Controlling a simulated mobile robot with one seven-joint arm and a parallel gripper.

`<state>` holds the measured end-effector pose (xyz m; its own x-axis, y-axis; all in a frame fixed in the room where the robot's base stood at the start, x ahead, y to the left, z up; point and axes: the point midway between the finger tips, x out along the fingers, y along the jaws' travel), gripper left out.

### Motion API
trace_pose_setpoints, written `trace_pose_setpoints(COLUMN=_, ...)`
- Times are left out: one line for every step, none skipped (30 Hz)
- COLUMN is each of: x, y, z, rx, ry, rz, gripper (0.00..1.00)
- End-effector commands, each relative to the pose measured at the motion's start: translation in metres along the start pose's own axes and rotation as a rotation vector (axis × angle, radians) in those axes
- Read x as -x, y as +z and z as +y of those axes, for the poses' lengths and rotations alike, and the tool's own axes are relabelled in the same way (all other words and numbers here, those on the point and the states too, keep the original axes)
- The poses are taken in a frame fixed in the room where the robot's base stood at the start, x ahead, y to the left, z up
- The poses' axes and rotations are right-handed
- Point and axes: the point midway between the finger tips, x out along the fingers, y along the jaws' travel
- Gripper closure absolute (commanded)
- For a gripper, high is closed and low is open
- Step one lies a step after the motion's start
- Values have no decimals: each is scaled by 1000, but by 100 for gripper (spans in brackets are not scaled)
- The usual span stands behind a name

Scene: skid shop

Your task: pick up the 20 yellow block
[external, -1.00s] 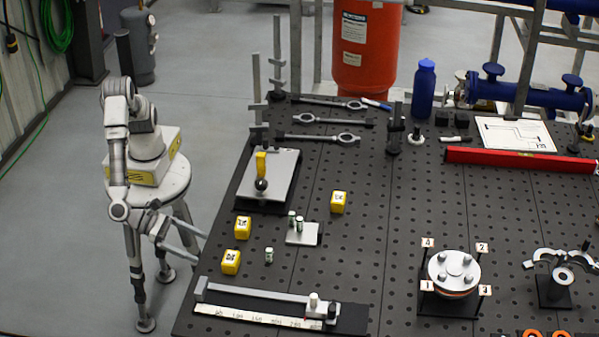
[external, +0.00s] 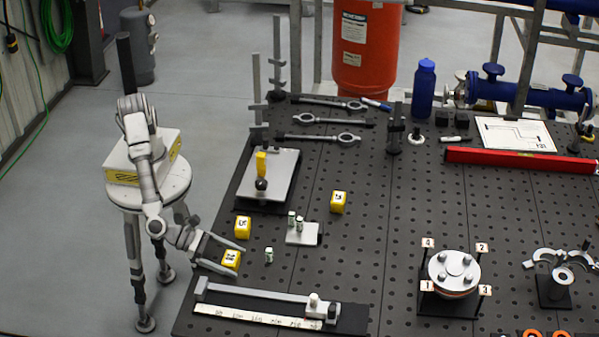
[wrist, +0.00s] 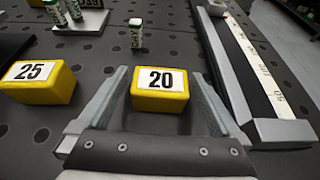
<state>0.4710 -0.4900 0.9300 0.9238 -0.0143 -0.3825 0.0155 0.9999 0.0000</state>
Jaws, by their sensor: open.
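The yellow block labelled 20 (wrist: 160,91) sits on the black perforated table between the two open fingers of my gripper (wrist: 160,88) in the wrist view. In the external view the 20 block (external: 231,260) is near the table's left edge, and my gripper (external: 240,259) reaches in from the left with a finger on either side of it. The gap between block and fingers looks small; I cannot tell whether they touch. A second yellow block labelled 25 (wrist: 40,82) stands just outside the left finger in the wrist view; it also shows in the external view (external: 243,227).
A small green-white cylinder (wrist: 136,33) stands beyond the block. A long metal bar gauge with a ruler (external: 260,304) lies right of my gripper in the wrist view. A third yellow block (external: 338,202) and a plate with small cylinders (external: 303,238) stand farther in.

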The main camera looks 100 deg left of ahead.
Motion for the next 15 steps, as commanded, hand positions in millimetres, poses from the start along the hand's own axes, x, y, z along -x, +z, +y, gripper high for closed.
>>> trace_pose_setpoints(x=0, y=0, z=0, rx=0, ry=-1, rz=0, gripper=0)
trace_pose_setpoints(x=1, y=0, z=0, rx=0, ry=0, rz=0, gripper=0)
trace_pose_setpoints(x=1, y=0, z=0, rx=0, ry=0, rz=0, gripper=2)
trace_pose_setpoints(x=1, y=0, z=0, rx=0, ry=0, rz=0, gripper=7)
trace_pose_setpoints(x=1, y=0, z=0, rx=0, ry=0, rz=0, gripper=13)
trace_pose_setpoints(x=1, y=0, z=0, rx=0, ry=0, rz=0, gripper=20)
trace_pose_setpoints(x=1, y=0, z=0, rx=0, ry=0, rz=0, gripper=25)
trace_pose_setpoints(x=1, y=0, z=0, rx=0, ry=0, rz=0, gripper=31)
trace_pose_setpoints(x=1, y=0, z=0, rx=0, ry=0, rz=0, gripper=38)
trace_pose_setpoints(x=1, y=0, z=0, rx=0, ry=0, rz=0, gripper=43)
trace_pose_setpoints(x=1, y=0, z=0, rx=0, ry=0, rz=0, gripper=49)
trace_pose_setpoints(x=1, y=0, z=0, rx=0, ry=0, rz=0, gripper=56)
trace_pose_setpoints(x=1, y=0, z=0, rx=0, ry=0, rz=0, gripper=61)
trace_pose_setpoints(x=1, y=0, z=0, rx=0, ry=0, rz=0, gripper=67)
trace_pose_setpoints(x=1, y=0, z=0, rx=0, ry=0, rz=0, gripper=74)
